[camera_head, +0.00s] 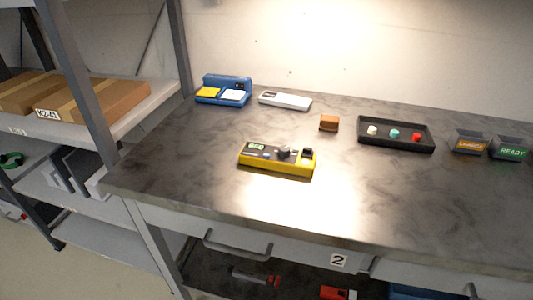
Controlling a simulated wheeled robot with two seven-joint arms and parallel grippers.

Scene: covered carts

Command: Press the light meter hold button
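A yellow handheld meter (278,160), which looks like the light meter, lies on the grey bench top near its front left part. Its dark face has a small green lit display (257,147), a blue button (267,155), a dark knob (284,153) and a black raised block (307,153) at its right end. I cannot read any label that marks the hold button. Neither of my grippers is in view, and nothing touches the meter.
Behind the meter are a blue device (223,90) with yellow and white pads, a white flat device (285,100) and a brown block (328,122). A black tray (361,139) with small coloured pieces and two lit signs stand right. The bench around the meter is clear.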

